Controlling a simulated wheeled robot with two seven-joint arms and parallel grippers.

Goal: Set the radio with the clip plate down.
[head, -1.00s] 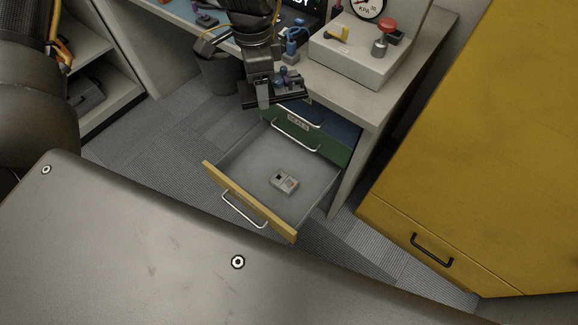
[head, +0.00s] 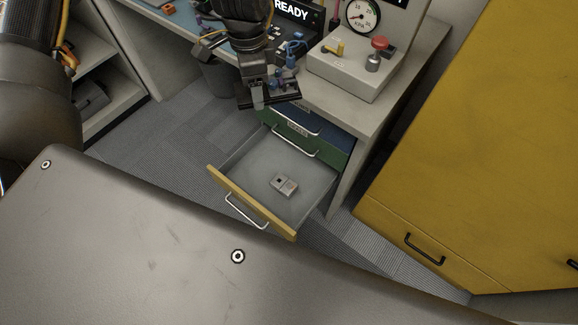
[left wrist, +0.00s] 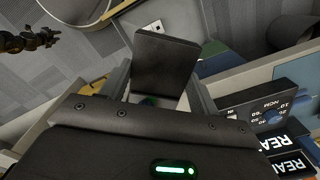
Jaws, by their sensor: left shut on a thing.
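My left gripper (head: 270,95) hangs beside the front edge of the desk, above the back of the open drawer. It is shut on a dark, flat, block-shaped thing (left wrist: 166,65), apparently the radio, which shows between the fingers in the left wrist view. A clip plate on it cannot be made out. A small grey device (head: 284,186) with a dark square and a tan patch lies in the open drawer (head: 258,172), apart from the gripper. It also shows in the left wrist view (left wrist: 156,25).
The desk (head: 395,98) bears a grey gauge box (head: 350,72) with a red button (head: 380,43) and a READY screen (head: 292,12). Closed blue and green drawers sit above the open one. A yellow cabinet (head: 480,150) stands at right. A bin (head: 217,80) stands under the desk.

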